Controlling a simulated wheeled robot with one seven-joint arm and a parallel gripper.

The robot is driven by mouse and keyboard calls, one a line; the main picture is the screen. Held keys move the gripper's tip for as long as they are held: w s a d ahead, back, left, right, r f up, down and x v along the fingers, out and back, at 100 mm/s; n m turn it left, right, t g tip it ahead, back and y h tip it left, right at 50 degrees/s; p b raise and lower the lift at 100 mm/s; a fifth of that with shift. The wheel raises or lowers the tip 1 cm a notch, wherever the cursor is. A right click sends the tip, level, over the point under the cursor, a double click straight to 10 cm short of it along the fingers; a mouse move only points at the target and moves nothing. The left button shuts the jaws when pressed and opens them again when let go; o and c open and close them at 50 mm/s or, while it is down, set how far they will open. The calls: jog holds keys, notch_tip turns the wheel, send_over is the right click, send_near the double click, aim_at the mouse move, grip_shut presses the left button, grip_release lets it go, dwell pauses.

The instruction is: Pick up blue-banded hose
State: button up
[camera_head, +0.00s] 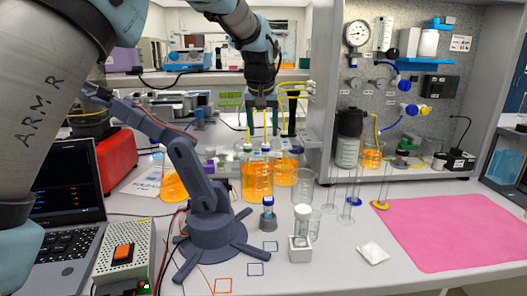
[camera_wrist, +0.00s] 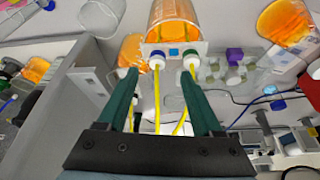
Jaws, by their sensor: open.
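Yellow hoses rise from white caps at an orange-filled beaker (camera_head: 256,180). In the wrist view one cap has a blue band (camera_wrist: 157,60), and its yellow hose (camera_wrist: 157,95) runs down between my fingers. Beside it a green-banded cap (camera_wrist: 191,60) has its own yellow hose, which passes close to my right-hand finger. My gripper (camera_wrist: 158,78) is open with dark green fingers, one on each side of the blue-banded hose. In the head view my gripper (camera_head: 262,124) points down above the beaker, among the hoses. Contact with the hose cannot be told.
A second orange beaker (camera_head: 285,172) stands close behind. A blue-grey small robot arm (camera_head: 205,215) stands at the front left. A glass beaker (camera_head: 304,184) and small vials are at the right. A panel (camera_head: 318,90) stands right of my gripper. A pink mat (camera_head: 450,232) is clear.

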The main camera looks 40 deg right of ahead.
aim_at(265, 145)
jog(key=shift+p+x, duration=1.5)
jog(key=shift+x, duration=1.6)
jog(key=shift+s+d, duration=0.15)
jog(key=shift+s, duration=0.05)
jog(key=shift+c, duration=0.2)
grip_shut()
